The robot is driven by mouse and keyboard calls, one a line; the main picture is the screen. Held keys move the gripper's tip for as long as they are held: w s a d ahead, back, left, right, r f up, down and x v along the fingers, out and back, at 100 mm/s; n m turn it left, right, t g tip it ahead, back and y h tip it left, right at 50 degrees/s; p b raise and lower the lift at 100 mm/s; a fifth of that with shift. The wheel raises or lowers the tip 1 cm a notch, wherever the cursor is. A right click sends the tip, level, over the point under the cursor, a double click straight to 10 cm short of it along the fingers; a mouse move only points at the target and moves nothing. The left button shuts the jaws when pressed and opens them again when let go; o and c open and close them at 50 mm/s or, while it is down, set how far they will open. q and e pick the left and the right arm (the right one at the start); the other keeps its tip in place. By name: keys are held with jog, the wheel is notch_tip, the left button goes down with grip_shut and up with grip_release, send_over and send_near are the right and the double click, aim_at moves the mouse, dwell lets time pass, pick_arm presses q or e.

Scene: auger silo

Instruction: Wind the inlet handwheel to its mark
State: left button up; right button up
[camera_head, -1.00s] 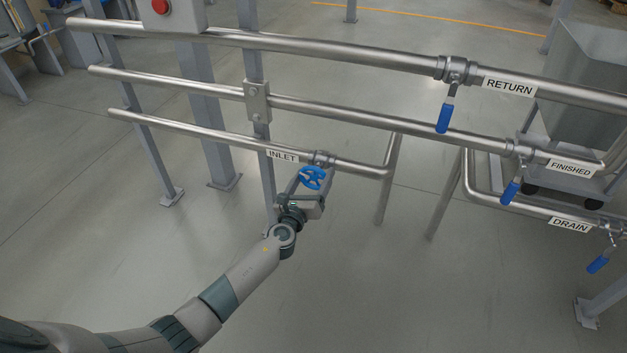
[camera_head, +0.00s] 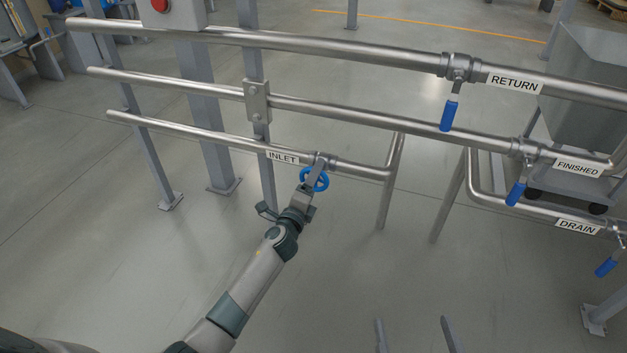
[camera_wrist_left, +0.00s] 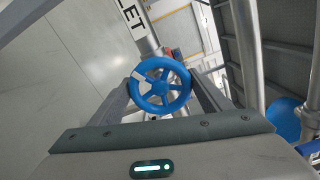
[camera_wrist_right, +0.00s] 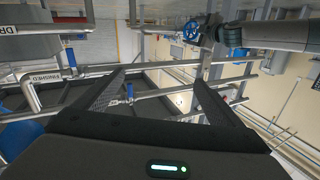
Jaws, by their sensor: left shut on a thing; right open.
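The blue handwheel (camera_head: 325,182) sits on the valve of the lowest pipe, just right of the INLET label (camera_head: 282,158). In the left wrist view the spoked handwheel (camera_wrist_left: 161,87) faces me, with a small white patch on its upper left. My left gripper (camera_head: 313,181) is shut on the handwheel, one finger on each side of its rim. Part of the wheel is hidden by the gripper in the head view. My right gripper (camera_head: 416,333) is open and empty at the bottom of the head view, well away from the wheel.
Blue lever handles hang from the RETURN (camera_head: 450,114), FINISHED (camera_head: 516,192) and DRAIN (camera_head: 606,267) pipes to the right. A grey post (camera_head: 262,140) stands left of the inlet valve. A grey bin (camera_head: 592,85) is at the back right. Floor in front is clear.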

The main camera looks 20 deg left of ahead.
pick_arm(q)
jog(key=shift+n, duration=1)
jog(key=shift+f+n, duration=0.1)
jog(key=shift+n, duration=0.8)
jog(key=shift+n+p, duration=0.45)
jog(key=shift+n, duration=0.75)
jog(key=shift+f+n, duration=0.1)
jog(key=shift+n, duration=0.9)
pick_arm(e)
jog(key=shift+s+d+f+g+h, duration=0.1)
jog(key=shift+d+f+g+h, duration=0.15)
jog(key=shift+f+g, duration=0.65)
jog(key=shift+s+d+f+g+h, duration=0.15)
jog(key=shift+d+f+g, duration=0.2)
jog(key=shift+f, duration=1)
jog(key=shift+a, duration=0.1)
pick_arm(q)
jog(key=o, duration=1)
jog(key=shift+o, duration=0.2)
jog(key=shift+s, duration=0.15)
